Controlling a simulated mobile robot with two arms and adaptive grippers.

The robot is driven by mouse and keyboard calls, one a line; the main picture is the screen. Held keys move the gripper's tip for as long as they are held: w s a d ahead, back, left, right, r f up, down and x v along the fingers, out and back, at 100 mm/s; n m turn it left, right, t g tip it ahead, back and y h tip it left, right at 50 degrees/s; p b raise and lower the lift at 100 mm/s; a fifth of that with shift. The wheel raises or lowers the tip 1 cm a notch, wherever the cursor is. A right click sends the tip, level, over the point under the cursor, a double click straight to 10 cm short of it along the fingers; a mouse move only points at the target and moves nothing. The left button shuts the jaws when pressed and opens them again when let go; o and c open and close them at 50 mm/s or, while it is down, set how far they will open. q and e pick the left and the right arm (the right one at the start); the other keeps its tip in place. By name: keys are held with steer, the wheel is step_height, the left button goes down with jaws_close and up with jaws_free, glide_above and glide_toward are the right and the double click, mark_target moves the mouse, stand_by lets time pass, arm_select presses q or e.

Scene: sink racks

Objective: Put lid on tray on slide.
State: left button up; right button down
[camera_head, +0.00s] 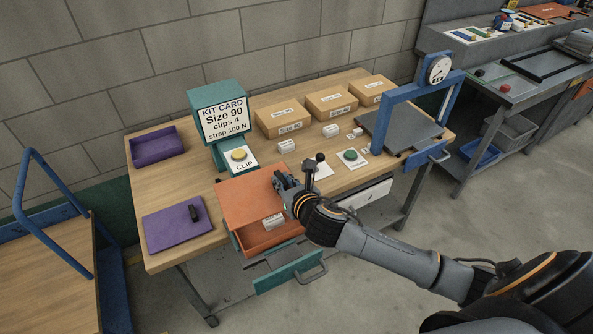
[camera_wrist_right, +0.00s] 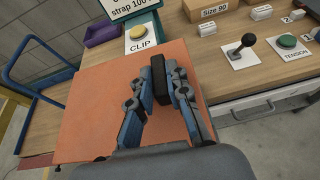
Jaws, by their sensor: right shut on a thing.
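An orange lid (camera_head: 248,200) is held flat by my right gripper (camera_head: 281,183), which is shut on its black handle. The lid and the black handle (camera_wrist_right: 158,78) fill the middle of the right wrist view, with the blue fingers (camera_wrist_right: 160,100) on either side of the handle. The orange tray (camera_head: 272,243) is at the table's front edge on the teal slide (camera_head: 290,273). The lid overlaps the tray's back part in the head view; I cannot tell whether they touch. A white labelled box (camera_head: 273,221) shows in the tray's uncovered front. My left gripper is out of view.
A purple lid (camera_head: 178,222) and purple tray (camera_head: 158,145) are on the table's left. The kit card stand (camera_head: 222,118) and CLIP button (camera_head: 239,155) stand behind the orange lid. A black lever (camera_head: 319,160) and green button (camera_head: 350,155) are to the right.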

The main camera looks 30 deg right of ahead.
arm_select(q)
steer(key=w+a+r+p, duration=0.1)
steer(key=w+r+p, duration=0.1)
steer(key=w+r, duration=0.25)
arm_select(e)
steer(key=f+b, duration=0.2)
steer(key=f, duration=0.2)
steer(key=w+d+f+b, duration=0.1)
steer(key=f+b, duration=0.1)
steer(key=f, duration=0.1)
steer(key=w+f+b, duration=0.1)
steer(key=f+b, duration=0.1)
steer(key=f, duration=0.2)
steer(key=shift+d+f, duration=0.25)
steer(key=shift+f, duration=0.05)
steer(key=shift+f+b, duration=0.75)
steer(key=shift+b, duration=0.05)
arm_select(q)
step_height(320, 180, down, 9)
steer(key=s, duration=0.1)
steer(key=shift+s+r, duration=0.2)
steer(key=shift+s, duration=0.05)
arm_select(e)
steer(key=shift+f, duration=0.15)
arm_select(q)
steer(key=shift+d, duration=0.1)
